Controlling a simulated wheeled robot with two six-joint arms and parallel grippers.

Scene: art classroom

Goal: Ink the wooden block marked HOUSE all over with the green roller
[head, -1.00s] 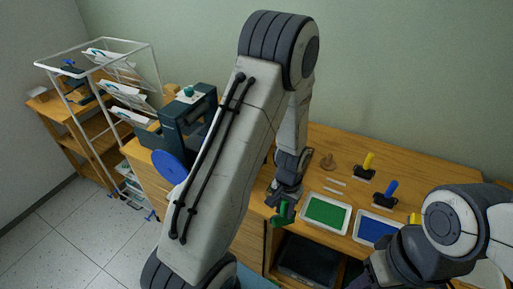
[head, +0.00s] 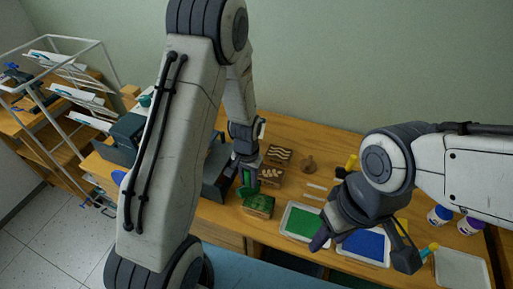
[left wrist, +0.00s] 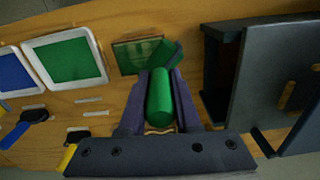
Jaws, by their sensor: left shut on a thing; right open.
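My left gripper (head: 246,172) is shut on the green roller (head: 250,192), which also shows between the fingers in the left wrist view (left wrist: 160,98). A wooden block with a green-covered top (head: 258,207) lies just below the roller in the head view. In the left wrist view this block (left wrist: 138,54) is beyond the roller; its green looks patchy and I cannot read its mark. Whether the roller touches it I cannot tell. The green ink tray (head: 300,222) is to its right. My right gripper (head: 364,250) is open near the blue tray.
Two carved blocks (head: 279,156) (head: 269,177) and a brown knobbed tool (head: 308,164) lie behind. The blue tray (head: 377,246), a pale tray (head: 462,272) and small bottles (head: 439,215) are to the right. A dark press (head: 218,172) stands close left of the block.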

